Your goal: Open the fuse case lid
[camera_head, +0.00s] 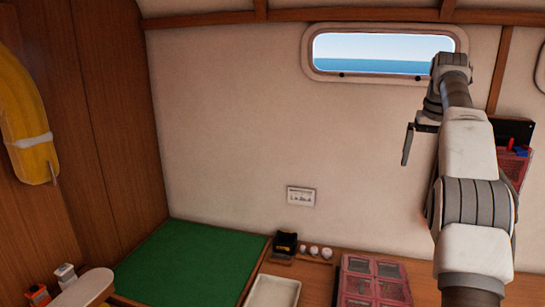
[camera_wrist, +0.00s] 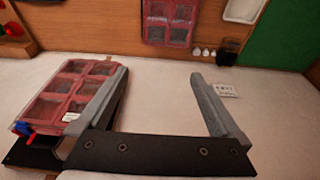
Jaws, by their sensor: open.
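Two pink-tinted, see-through compartment cases are in view, and I cannot tell for sure which is the fuse case. One case (camera_wrist: 75,90) with a small white label is by the wall at the left of the wrist view. It shows partly behind my arm in the head view (camera_head: 516,163). The other case (camera_head: 375,280) lies on the wooden counter, also seen at the top of the wrist view (camera_wrist: 168,22). Both lids look shut. My gripper (camera_wrist: 160,74) is open and empty; its left finger overlaps the near case's right edge, contact unclear. One finger shows in the head view (camera_head: 406,145).
Red and blue pieces (camera_wrist: 24,130) sit at the near case's lower left end. A black box (camera_head: 285,243), white knobs (camera_head: 314,251) and a white tray (camera_head: 272,291) are on the counter beside a green mat (camera_head: 195,262). A wall plate (camera_head: 301,196) is below the window.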

